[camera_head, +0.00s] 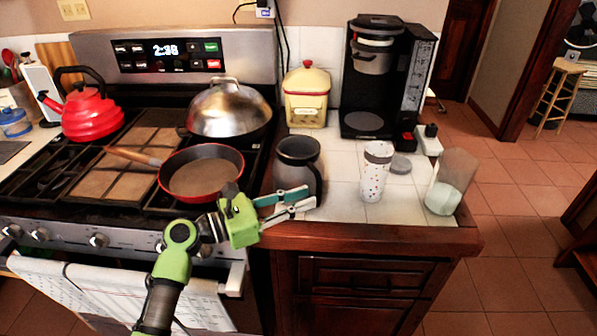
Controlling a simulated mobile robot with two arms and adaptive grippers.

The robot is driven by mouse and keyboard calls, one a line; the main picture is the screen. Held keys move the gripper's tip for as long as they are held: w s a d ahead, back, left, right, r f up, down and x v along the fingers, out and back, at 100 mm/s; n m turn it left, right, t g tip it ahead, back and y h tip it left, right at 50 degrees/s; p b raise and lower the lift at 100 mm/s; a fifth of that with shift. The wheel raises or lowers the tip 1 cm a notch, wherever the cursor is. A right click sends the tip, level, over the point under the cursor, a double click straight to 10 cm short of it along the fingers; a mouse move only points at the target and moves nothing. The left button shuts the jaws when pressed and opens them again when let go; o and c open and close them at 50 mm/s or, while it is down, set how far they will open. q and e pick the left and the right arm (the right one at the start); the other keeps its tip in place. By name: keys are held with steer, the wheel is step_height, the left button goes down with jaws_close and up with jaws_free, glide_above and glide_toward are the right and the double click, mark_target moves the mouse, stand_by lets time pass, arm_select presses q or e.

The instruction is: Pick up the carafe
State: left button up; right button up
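The carafe (298,157) is a dark grey jug with a wide rim and a dark handle. It stands upright on the white tiled counter, beside the stove. My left gripper (309,199) is in front of the carafe's lower part and hides some of it. Its fingers point right and show a small gap between their tips, with nothing seen between them. I cannot tell whether the fingers touch the carafe. My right gripper is not in view.
A speckled cup (375,172) and a clear glass (449,183) stand to the right on the counter (335,204). A coffee maker (372,95) and a yellow canister (306,97) are behind. A red pan (203,176) sits on the stove at left.

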mark_target(316, 193)
arm_select(q)
steer(key=x, duration=0.5)
steer(key=shift+r+p, duration=0.1)
steer(key=shift+p, duration=0.25)
steer(key=shift+a, duration=0.15)
jaws_close()
steer(key=shift+w+r, duration=0.1)
steer(key=shift+r, duration=0.1)
steer(key=shift+r, duration=0.1)
